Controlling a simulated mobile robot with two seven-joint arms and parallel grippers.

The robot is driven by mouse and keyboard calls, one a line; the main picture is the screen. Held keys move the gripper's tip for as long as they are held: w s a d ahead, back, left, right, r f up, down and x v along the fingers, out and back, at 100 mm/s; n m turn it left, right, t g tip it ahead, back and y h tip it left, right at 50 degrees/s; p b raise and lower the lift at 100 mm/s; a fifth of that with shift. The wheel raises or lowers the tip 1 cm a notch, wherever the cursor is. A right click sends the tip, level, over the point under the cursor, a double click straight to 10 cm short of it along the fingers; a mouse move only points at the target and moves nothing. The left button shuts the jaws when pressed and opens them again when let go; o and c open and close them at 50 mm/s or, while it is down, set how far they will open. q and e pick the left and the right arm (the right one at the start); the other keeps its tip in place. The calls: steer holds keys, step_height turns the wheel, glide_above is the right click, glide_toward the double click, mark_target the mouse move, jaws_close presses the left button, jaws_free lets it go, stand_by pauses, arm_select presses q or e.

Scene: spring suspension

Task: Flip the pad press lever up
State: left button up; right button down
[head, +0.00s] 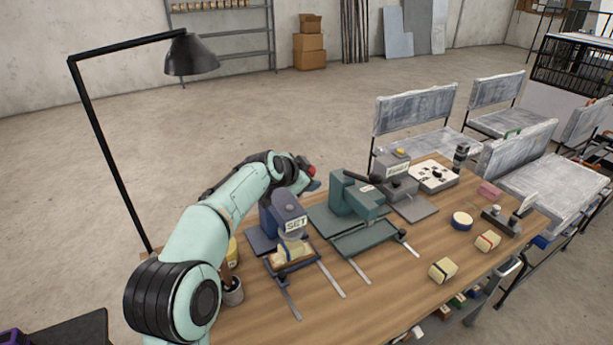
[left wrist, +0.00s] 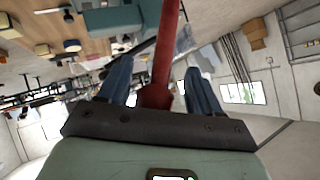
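A red lever (left wrist: 167,45) runs between the two blue-grey fingers of my left gripper (left wrist: 158,65) in the left wrist view. The fingers stand apart on either side of the lever, with a gap visible on both sides. In the head view my left gripper (head: 313,184) is behind the presses, by a red knob (head: 311,170); the rest of the lever is hidden there. A blue press (head: 284,215) with a "SET" sign (head: 296,223) stands on the table in front of my arm. A teal press (head: 352,200) stands to its right. My right gripper is out of view.
A grey machine (head: 396,180) and a white panel with black dots (head: 432,175) stand farther right on the wooden table (head: 400,295). Several small blocks and a round tin (head: 462,221) lie at the right. A black lamp (head: 190,55) rises at the left.

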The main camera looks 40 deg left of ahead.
arm_select(q)
steer(key=b+v, duration=0.1)
steer(key=v, duration=1.2)
steer(key=shift+s, duration=0.1)
stand_by(0.4)
